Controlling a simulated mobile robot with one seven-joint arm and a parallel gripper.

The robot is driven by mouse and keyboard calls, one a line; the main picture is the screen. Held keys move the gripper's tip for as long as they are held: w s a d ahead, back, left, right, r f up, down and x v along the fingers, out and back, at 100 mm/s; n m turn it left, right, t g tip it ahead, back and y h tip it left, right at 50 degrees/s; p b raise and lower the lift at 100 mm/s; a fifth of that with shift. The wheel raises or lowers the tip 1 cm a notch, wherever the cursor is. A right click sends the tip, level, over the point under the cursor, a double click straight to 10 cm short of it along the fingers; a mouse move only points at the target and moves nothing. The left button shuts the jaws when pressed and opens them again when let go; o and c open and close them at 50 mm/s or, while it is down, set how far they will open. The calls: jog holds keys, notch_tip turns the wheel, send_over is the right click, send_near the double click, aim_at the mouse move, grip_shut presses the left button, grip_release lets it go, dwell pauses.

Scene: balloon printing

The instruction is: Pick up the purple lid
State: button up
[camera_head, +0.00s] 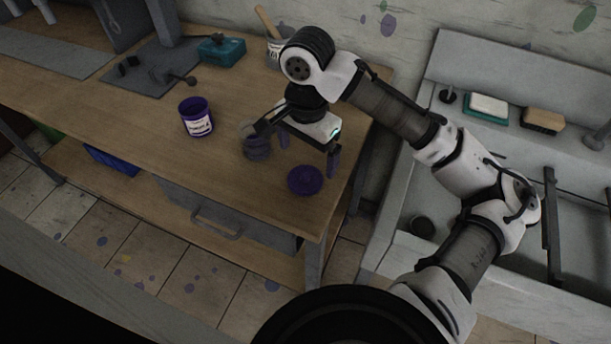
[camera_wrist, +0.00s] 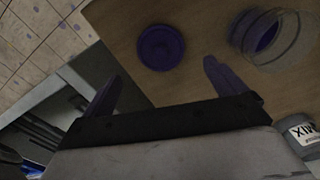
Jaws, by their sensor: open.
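The purple lid (camera_head: 305,180) is a flat round disc lying on the wooden table near its right front corner. In the wrist view the lid (camera_wrist: 160,47) lies flat, beyond my fingertips and between their lines. My gripper (camera_head: 308,160) hangs above the table just behind and over the lid, apart from it. My gripper also shows in the wrist view (camera_wrist: 162,82), with its two fingers spread wide and nothing between them.
A dark, partly see-through jar (camera_head: 257,147) stands close left of my gripper. A purple labelled can (camera_head: 196,117) is further left. A labelled pot with a wooden handle (camera_head: 274,50) stands behind. The table edge (camera_head: 322,236) is close to the lid.

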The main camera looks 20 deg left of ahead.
aim_at(305, 176)
jog(key=shift+s+a+f+p, duration=0.1)
jog(key=shift+f+p, duration=0.2)
jog(key=shift+f, duration=1.25)
jog(key=shift+s+a+f+p, duration=0.1)
jog(key=shift+f+p, duration=0.2)
jog(key=shift+f, duration=1.2)
jog(key=c, duration=1.1)
jog(key=shift+o, duration=0.2)
